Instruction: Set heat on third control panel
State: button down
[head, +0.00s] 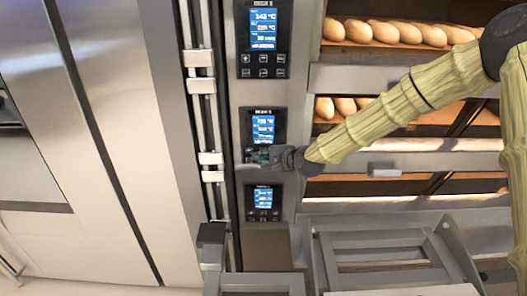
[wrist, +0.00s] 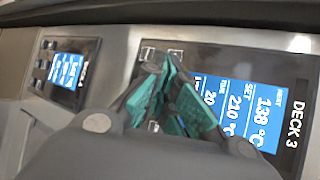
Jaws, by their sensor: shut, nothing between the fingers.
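The control panel marked DECK 3 (wrist: 283,152) is black with a lit blue screen (wrist: 243,98). In the wrist view it reads 138 °C, and SET 210 °C below. It is the middle of three stacked panels in the head view, with its screen (head: 263,127) visible. My gripper (head: 262,155) is in front of this panel's lower part, where the buttons are. In the wrist view its teal fingers (wrist: 168,64) are shut and empty, over the button area. They hide most buttons and part of the screen. I cannot tell whether a fingertip touches a button.
A similar panel (head: 263,38) is above and another (head: 262,202) below. Deck ovens with loaves (head: 385,32) are at the right, with a protruding handle (head: 385,170). Vertical metal rails (head: 199,85) run left of the panels. A metal rack (head: 385,250) stands below.

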jog(key=shift+w, duration=0.15)
dwell(0.5)
jog(key=shift+w, duration=0.3)
jog(key=shift+w, duration=0.4)
dwell(0.8)
jog(key=shift+s, duration=0.85)
jog(key=s, duration=0.5)
dwell(0.7)
jog(key=shift+p, duration=0.3)
